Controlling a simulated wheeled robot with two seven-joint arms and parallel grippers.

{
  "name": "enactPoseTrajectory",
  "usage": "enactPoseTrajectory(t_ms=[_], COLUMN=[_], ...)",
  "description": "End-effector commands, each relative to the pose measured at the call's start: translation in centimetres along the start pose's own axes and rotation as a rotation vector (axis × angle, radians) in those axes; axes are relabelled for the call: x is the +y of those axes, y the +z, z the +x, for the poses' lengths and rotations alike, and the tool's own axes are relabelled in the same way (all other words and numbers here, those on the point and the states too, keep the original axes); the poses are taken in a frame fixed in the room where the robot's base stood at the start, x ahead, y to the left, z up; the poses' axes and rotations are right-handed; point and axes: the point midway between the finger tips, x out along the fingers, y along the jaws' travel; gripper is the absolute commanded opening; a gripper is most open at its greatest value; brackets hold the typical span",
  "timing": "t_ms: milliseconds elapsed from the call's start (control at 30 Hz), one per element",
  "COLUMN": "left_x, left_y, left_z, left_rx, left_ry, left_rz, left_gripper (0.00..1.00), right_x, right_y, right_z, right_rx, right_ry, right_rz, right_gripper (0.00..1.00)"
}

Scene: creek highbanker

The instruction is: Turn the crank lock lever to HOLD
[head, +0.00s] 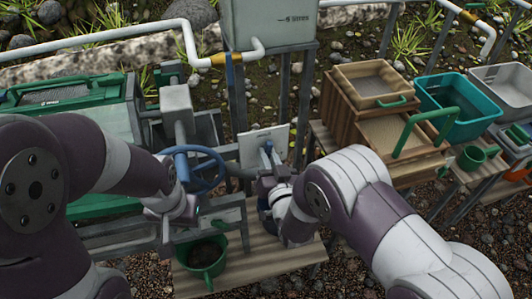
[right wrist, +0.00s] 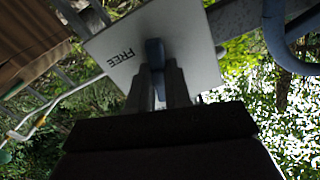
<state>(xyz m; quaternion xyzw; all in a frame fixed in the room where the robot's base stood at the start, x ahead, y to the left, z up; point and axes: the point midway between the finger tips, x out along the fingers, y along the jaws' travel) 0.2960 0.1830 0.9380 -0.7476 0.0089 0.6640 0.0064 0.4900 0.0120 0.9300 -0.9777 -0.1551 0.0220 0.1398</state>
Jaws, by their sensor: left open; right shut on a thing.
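The crank lock's white plate (head: 252,150) stands upright near the middle of the head view. Its blue lever (head: 267,150) shows on the plate's front. In the right wrist view the plate (right wrist: 195,50) carries the word FREE beside the blue lever (right wrist: 154,52). My right gripper (right wrist: 160,85) is shut on the lever, with one finger on each side of it. In the head view my right gripper (head: 270,180) is partly hidden by its own wrist. My left gripper (head: 170,205) is open just below the blue handwheel (head: 220,172). No HOLD mark is readable.
A green bucket (head: 205,262) stands on a wooden board below the handwheel. Wooden sieve boxes (head: 350,110) and a teal bin (head: 460,125) stand to the right. A grey tank (head: 270,25) rises behind the plate. A green-trimmed sluice box (head: 95,118) is at left.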

Motion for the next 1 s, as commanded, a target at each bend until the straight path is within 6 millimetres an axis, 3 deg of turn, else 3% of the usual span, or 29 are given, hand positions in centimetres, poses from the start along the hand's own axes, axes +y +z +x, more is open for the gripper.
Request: enactPoseTrajectory(t_ms=[100, 133, 200, 500, 800, 1000], left_x=[0.0, 0.0, 0.0, 0.0, 0.0, 0.0], left_y=[0.0, 0.0, 0.0, 0.0, -0.2, -0.2], left_z=[-0.1, -0.1, 0.0, -0.2, -1.6, -1.8], left_rx=[0.0, 0.0, 0.0, 0.0, 0.0, 0.0], left_ry=[0.0, 0.0, 0.0, 0.0, 0.0, 0.0], left_rz=[0.0, 0.0, 0.0, 0.0, 0.0, 0.0], left_gripper=[0.43, 0.43, 0.43, 0.43, 0.43, 0.43], right_x=[0.0, 0.0, 0.0, 0.0, -0.1, 0.0], right_y=[0.0, 0.0, 0.0, -0.1, -0.1, 0.0], right_z=[0.0, 0.0, 0.0, -0.3, -5.6, -7.1], right_rx=[0.0, 0.0, 0.0, -0.001, -0.003, -0.001], right_ry=[0.0, 0.0, 0.0, 0.0, -0.001, 0.0], right_rz=[-0.294, -0.285, -0.281, -0.278, -0.278, -0.278], right_gripper=[0.0, 0.28, 0.47, 0.47, 0.47, 0.47])
